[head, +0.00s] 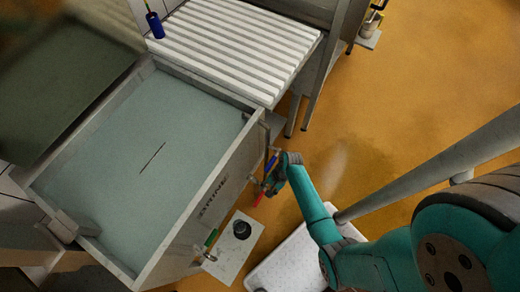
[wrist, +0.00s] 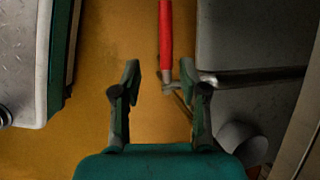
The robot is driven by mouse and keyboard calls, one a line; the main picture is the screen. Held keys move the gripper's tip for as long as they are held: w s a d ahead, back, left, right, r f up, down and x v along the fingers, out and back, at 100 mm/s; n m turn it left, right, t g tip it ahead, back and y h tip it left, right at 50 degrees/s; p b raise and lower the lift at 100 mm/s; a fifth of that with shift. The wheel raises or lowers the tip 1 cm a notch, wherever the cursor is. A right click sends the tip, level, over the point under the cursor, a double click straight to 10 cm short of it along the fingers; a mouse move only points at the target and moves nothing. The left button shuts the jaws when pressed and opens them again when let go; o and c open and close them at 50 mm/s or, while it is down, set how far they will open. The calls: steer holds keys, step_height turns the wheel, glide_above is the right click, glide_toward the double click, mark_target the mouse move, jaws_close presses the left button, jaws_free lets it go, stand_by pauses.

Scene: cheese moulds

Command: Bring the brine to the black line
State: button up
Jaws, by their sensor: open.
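The tank (head: 206,193) stands at the left in the head view, with dark lettering on its near side. Pale blue-grey brine (head: 105,150) spreads inside it, and a short black line (head: 152,158) shows amid it. My gripper (head: 274,181) is beside the tank's outer wall. In the wrist view my gripper (wrist: 160,76) is open, with nothing between its fingers. A red handle (wrist: 165,38) lies just beyond the fingertips, on a metal fitting. The red handle (head: 260,198), a blue handle (head: 271,163) and a green handle (head: 210,238) show along the tank's side.
A white slatted rack (head: 232,45) adjoins the tank's far side, with a dark blue bottle-like object (head: 155,25) on it. A pale plate with a dark round piece (head: 242,230) sits below the tank's side. Orange floor (head: 420,70) is open at the right.

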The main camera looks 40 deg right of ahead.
mark_target(259, 200)
steer(key=a+f, duration=0.3)
steer(key=shift+w+a+f, duration=0.15)
steer(key=shift+w+a, duration=0.05)
steer(key=shift+a, duration=0.05)
steer(key=shift+a+f, duration=0.3)
steer(key=shift+f, duration=0.35)
jaws_close()
